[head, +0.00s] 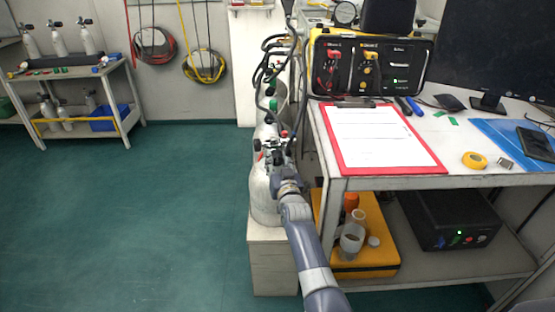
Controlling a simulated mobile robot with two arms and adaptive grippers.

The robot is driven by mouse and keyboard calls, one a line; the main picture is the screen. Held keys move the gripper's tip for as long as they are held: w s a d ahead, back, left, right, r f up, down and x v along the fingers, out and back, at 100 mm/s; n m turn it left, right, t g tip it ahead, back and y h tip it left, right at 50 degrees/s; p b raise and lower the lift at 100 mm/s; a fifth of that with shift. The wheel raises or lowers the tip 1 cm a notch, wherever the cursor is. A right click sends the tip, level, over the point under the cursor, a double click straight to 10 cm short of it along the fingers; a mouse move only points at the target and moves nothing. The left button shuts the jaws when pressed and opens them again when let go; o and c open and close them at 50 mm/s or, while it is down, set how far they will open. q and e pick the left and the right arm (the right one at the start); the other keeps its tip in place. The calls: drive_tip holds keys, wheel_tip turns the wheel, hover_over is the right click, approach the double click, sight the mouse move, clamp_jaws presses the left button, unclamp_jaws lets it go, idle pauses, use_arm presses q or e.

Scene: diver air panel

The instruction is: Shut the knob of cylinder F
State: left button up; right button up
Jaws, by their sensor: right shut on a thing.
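A row of white and grey gas cylinders with hoses and valves stands along the left side of the workbench. The nearest cylinder (262,197) is white and stands upright on a pale block. My right gripper (279,160) is at its valve top and is shut on its knob, which the gripper mostly hides. A red-capped part (284,134) and a green part (272,104) show on valves just behind. I cannot read any letter, so I cannot tell which cylinder is F. My left gripper is out of view.
The workbench (420,178) holds a red clipboard (375,135), an open yellow case (370,65), a monitor (500,50) and yellow tape (474,160). Black hoses (271,65) hang close above the cylinders. The green floor (160,220) to the left is clear.

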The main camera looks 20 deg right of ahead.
drive_tip(key=m, duration=0.3)
drive_tip(key=shift+f, duration=0.15)
drive_tip(key=shift+m, duration=0.8)
drive_tip(key=m, duration=0.4)
drive_tip(key=shift+f+m, duration=0.1)
drive_tip(key=shift+m, duration=1.2)
drive_tip(key=shift+a+m+b, duration=0.1)
drive_tip(key=shift+m+b, duration=0.3)
drive_tip(key=shift+m, duration=0.5)
drive_tip(key=m, duration=0.2)
drive_tip(key=shift+m, duration=0.3)
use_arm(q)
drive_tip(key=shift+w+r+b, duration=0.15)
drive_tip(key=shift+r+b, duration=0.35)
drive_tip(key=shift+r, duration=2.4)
use_arm(e)
drive_tip(key=shift+m+h, duration=0.4)
drive_tip(key=shift+m, duration=1.2)
